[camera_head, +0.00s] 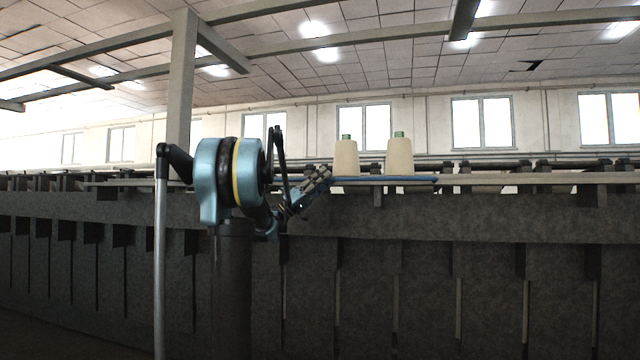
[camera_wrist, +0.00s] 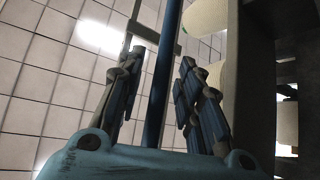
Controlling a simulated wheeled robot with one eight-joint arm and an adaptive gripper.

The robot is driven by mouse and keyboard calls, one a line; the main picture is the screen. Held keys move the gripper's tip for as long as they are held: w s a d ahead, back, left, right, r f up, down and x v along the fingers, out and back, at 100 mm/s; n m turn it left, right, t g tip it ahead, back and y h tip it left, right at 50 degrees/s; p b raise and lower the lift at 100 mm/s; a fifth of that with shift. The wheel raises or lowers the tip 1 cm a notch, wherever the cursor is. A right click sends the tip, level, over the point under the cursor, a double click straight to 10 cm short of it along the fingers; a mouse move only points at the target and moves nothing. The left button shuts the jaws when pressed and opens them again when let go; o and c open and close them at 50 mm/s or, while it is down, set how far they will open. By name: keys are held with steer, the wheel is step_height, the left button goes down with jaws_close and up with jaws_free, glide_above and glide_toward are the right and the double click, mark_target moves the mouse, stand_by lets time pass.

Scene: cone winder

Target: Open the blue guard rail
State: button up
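The blue guard rail (camera_head: 408,180) is a thin, level bar along the front of the machine's top edge in the head view, passing in front of two yarn cones. In the wrist view the rail (camera_wrist: 160,80) runs lengthwise between the two fingers of my gripper (camera_wrist: 161,58). The fingers are spread, with a gap visible on each side of the rail. I cannot tell how deep the rail lies between them.
Two cream yarn cones (camera_head: 346,158) (camera_head: 399,157) stand just behind the rail. The long dark machine (camera_head: 450,225) fills the view's width. A grey post (camera_head: 181,80) and overhead beams rise at the left. The space above the cones looks clear.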

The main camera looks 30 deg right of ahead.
steer(key=v, duration=1.2)
steer(key=shift+f, duration=0.1)
stand_by(0.4)
steer(key=s+a+f+n+t+y, duration=0.3)
steer(key=s+f+n+t+y, duration=0.3)
steer(key=f, duration=0.6)
steer(key=s+a+f+n+t+y, duration=0.4)
steer(key=s+f, duration=0.3)
steer(key=f, duration=0.5)
steer(key=s+a+f+n+t+y, duration=0.2)
steer(key=s+a+f+y, duration=0.3)
steer(key=a+f, duration=0.7)
steer(key=s+a+f+n+t+y, duration=0.2)
steer(key=s+a+f+n+y, duration=0.3)
steer(key=a+f, duration=0.8)
steer(key=s+a+y, duration=0.1)
steer(key=a+y, duration=0.2)
steer(key=shift+f, duration=0.35)
steer(key=shift+s+d, duration=0.1)
